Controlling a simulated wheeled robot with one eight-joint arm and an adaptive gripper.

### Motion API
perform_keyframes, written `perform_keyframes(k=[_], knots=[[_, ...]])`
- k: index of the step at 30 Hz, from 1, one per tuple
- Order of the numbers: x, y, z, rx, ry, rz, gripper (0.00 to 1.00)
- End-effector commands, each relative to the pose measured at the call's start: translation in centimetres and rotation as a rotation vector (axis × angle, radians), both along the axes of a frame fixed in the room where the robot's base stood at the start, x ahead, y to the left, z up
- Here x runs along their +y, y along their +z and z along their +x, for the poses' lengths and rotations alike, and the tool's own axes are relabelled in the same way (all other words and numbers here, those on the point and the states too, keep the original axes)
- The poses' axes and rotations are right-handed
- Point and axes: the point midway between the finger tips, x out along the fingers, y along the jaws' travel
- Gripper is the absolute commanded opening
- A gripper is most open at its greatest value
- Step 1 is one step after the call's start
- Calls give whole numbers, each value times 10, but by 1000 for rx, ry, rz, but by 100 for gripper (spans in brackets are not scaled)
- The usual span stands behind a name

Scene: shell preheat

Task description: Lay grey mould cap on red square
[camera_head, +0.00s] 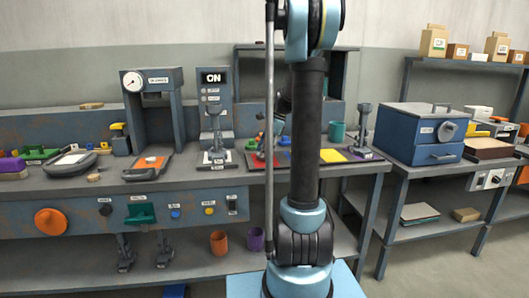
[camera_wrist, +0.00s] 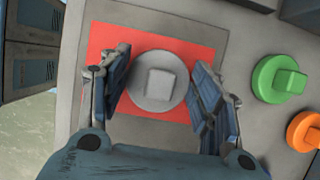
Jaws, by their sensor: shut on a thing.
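The grey mould cap (camera_wrist: 158,82), a round disc with a raised square knob, sits between the two fingers of my gripper (camera_wrist: 160,75) in the wrist view. My gripper is shut on it. The cap is over the red square (camera_wrist: 196,52), within its left and right edges, with red showing around it. I cannot tell whether the cap touches the square or is held just above it. In the head view, the red square (camera_head: 262,161) shows at the left of my arm, which hides the cap and most of the gripper.
A green cap (camera_wrist: 279,79) and an orange cap (camera_wrist: 304,131) lie right of the red square in the wrist view. On the bench, a yellow square (camera_head: 333,156) lies right of my arm, near a teal cup (camera_head: 337,132) and a blue oven box (camera_head: 408,133).

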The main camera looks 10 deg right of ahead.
Motion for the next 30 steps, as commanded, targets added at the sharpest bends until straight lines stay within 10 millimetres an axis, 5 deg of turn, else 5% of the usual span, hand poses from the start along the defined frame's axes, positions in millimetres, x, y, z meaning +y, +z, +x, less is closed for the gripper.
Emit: perform_keyframes(k=[2,3,5,20,30], knots=[[0,-2,0,0,0,0,34],[0,-2,0,0,0,0,64],[0,-1,0,0,0,0,78],[-3,6,0,0,-2,0,78],[-27,60,0,1,-4,0,78]])
